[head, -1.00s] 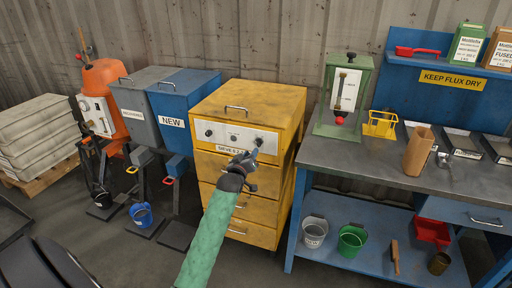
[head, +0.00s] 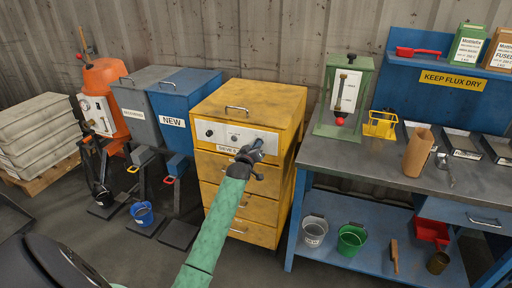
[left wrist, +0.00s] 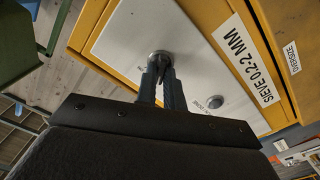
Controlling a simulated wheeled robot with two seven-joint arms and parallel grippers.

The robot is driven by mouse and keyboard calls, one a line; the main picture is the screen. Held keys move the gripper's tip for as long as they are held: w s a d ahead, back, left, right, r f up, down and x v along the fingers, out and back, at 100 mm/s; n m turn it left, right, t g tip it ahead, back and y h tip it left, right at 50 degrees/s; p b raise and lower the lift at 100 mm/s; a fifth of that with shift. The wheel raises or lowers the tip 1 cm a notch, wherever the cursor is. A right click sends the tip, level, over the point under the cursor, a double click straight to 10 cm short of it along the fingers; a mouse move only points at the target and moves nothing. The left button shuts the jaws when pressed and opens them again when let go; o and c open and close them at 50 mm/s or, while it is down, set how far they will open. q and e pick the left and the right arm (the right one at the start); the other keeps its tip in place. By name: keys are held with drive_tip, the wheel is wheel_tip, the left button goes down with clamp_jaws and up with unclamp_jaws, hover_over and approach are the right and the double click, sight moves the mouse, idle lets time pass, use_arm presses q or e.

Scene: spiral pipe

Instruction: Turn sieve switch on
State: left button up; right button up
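The yellow sieve cabinet (head: 248,102) stands against the wall, with a light control panel (head: 220,134) across its upper front. The panel carries a dark knob (head: 210,132) at left and a small button (head: 233,137) in the middle. A round metal switch (left wrist: 160,57) at the panel's right end shows in the left wrist view; my gripper hides it in the head view. My left gripper (head: 256,147) is at this switch. In the left wrist view its fingers (left wrist: 161,72) are close together with the switch at their tips. My right gripper is not in view.
A blue workbench (head: 380,155) with a green dispenser (head: 343,95) stands close at right. Grey (head: 133,98) and blue (head: 182,97) hoppers stand at left. The floor before the cabinet is mostly clear.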

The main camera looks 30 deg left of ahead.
use_arm(q)
clamp_jaws()
drive_tip(key=shift+m, duration=0.3)
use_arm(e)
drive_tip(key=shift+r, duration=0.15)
use_arm(q)
drive_tip(key=m+p, duration=0.3)
drive_tip(key=m, duration=0.8)
drive_tip(key=shift+d+m, duration=0.1)
drive_tip(key=shift+m, duration=0.2)
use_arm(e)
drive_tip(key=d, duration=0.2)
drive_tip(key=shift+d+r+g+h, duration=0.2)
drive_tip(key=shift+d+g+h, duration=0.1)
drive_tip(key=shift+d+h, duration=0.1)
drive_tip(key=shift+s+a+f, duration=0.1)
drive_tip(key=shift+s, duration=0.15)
